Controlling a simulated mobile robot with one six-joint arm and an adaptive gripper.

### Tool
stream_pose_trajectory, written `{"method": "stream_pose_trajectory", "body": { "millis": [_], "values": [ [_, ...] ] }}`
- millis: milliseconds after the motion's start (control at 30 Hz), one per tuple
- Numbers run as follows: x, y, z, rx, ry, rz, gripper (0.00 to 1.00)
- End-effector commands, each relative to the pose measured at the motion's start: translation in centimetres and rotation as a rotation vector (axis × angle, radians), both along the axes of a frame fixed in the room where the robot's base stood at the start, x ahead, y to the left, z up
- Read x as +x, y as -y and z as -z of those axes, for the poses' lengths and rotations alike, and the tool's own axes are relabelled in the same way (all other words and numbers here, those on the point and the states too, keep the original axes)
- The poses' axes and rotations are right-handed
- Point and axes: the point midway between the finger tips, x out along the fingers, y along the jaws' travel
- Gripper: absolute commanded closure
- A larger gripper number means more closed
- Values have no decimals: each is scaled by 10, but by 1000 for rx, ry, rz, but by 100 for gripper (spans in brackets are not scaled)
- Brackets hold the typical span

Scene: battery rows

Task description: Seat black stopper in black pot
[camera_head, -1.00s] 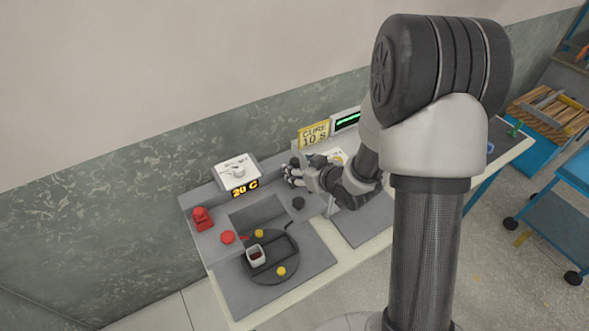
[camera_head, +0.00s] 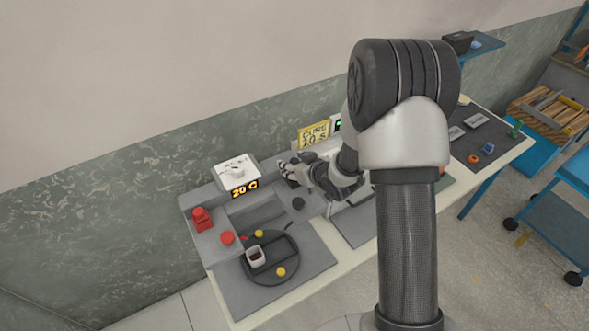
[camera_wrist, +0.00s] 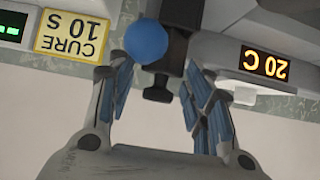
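A small round black piece (camera_head: 298,203) sits on the grey bench unit, below my gripper in the head view. It may be the black stopper, but it is too small to tell. I cannot make out a black pot for certain. My gripper (camera_head: 284,171) is just above and left of that piece in the head view, near the back of the bench. In the wrist view my gripper (camera_wrist: 157,68) has its fingers apart. A black block-like part (camera_wrist: 177,50) and a blue ball (camera_wrist: 147,42) show between and beyond the fingertips; contact is unclear.
A black round tray (camera_head: 268,277) holds a white cup (camera_head: 255,255) and yellow pieces (camera_head: 281,271). A red button (camera_head: 201,217) and red disc (camera_head: 227,237) are at left. A 20 C display (camera_head: 245,188) and CURE 10 S sign (camera_head: 314,134) stand behind.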

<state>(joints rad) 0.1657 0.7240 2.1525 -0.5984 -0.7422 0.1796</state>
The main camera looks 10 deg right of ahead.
Motion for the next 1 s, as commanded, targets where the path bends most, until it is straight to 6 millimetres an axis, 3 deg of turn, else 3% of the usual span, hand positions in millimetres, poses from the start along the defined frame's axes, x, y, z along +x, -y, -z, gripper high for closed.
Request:
{"method": "stream_pose_trajectory", "body": {
  "millis": [467,767,1000],
  "values": [
    [0,0,0,0,1,0,88],
    [0,0,-5,1,2,0,89],
    [1,0,-36,-1,5,0,89]
  ]
}}
